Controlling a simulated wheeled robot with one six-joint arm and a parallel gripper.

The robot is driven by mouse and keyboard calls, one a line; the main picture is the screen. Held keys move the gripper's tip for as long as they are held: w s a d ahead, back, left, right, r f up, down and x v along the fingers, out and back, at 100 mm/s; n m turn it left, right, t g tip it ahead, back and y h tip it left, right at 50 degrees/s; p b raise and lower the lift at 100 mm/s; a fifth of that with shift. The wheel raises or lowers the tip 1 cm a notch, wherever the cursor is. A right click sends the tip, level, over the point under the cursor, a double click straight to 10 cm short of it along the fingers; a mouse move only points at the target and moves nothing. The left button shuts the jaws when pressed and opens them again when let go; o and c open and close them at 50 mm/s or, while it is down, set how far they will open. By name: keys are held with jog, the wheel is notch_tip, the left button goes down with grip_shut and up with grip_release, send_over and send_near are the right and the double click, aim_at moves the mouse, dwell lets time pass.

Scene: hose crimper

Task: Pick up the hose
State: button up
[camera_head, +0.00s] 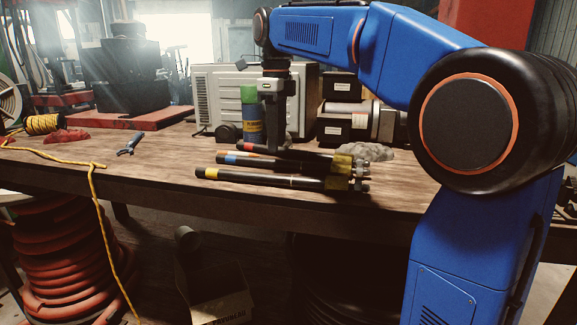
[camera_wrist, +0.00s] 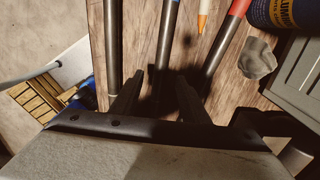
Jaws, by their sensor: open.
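Three dark hoses lie side by side on the wooden bench. The front one has a yellow band (camera_head: 275,179), the middle one a blue band (camera_head: 260,163), and the back one a red band (camera_head: 315,155). Their metal fittings are at the right ends. My gripper (camera_head: 278,147) points down over the hoses, open and empty. In the wrist view, my fingers (camera_wrist: 156,88) straddle the line of the middle hose (camera_wrist: 166,45), with the red-banded hose (camera_wrist: 220,55) to the right and another hose (camera_wrist: 112,45) to the left. Whether the fingers touch any hose I cannot tell.
A blue can with a green cap (camera_head: 250,115) stands close behind my gripper. An orange-tipped pen-like item (camera_wrist: 203,14) lies between two hoses. A grey rag (camera_head: 370,154) lies behind the fittings. A wrench (camera_head: 130,143) and yellow cord (camera_head: 60,158) lie left; bench space between is clear.

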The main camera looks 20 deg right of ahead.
aim_at(280, 164)
jog(key=shift+d+f, duration=0.1)
jog(key=shift+f, duration=2.6)
grip_shut()
